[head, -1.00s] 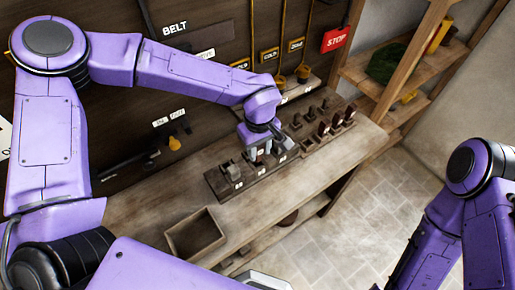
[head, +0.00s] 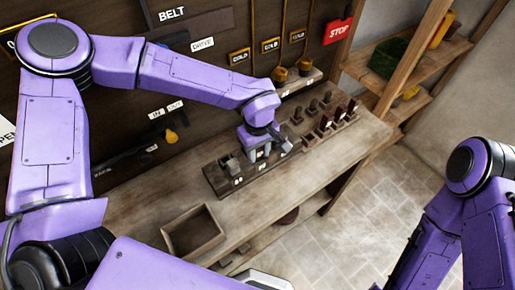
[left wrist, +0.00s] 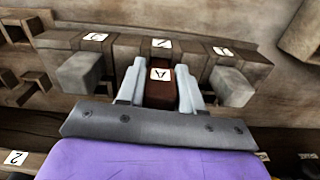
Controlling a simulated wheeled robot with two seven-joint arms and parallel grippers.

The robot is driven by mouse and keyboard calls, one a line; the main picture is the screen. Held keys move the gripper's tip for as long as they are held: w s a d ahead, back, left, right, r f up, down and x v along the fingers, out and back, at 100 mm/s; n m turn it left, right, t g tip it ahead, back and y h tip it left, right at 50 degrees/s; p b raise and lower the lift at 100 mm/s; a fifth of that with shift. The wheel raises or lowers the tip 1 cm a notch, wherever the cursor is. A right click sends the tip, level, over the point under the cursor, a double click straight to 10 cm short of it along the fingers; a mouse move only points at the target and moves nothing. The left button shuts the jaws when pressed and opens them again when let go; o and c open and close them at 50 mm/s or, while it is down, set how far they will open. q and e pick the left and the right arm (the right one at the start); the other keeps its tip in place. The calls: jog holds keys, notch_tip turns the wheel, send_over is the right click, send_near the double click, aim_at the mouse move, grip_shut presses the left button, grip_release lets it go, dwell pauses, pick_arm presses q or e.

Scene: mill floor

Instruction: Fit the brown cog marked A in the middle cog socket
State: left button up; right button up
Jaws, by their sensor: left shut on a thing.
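The brown cog marked A (left wrist: 160,75) is a small dark red-brown block with a white label, seen in the left wrist view. My left gripper (left wrist: 160,88) is shut on it, one pale finger on each side. It is at the middle position of the wooden cog rack (left wrist: 119,49), between two grey blocks. I cannot tell whether the cog is fully seated. In the head view my left gripper (head: 264,150) is over the middle of the rack (head: 215,184), and largely hides the cog. My right arm shows at the right edge of the head view, but its gripper is not visible.
A grey block stands on each side of the cog, at left (left wrist: 80,72) and right (left wrist: 231,86), close to the fingers. A second rack with dark red and grey pieces (head: 325,122) stands farther right. An empty wooden tray (head: 193,232) is at the near left of the bench.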

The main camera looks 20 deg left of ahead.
pick_arm(q)
jog(key=o, duration=1.1)
notch_tip(320, 180, up, 10)
jog(key=shift+r+b, duration=0.25)
jog(key=shift+b, duration=0.4)
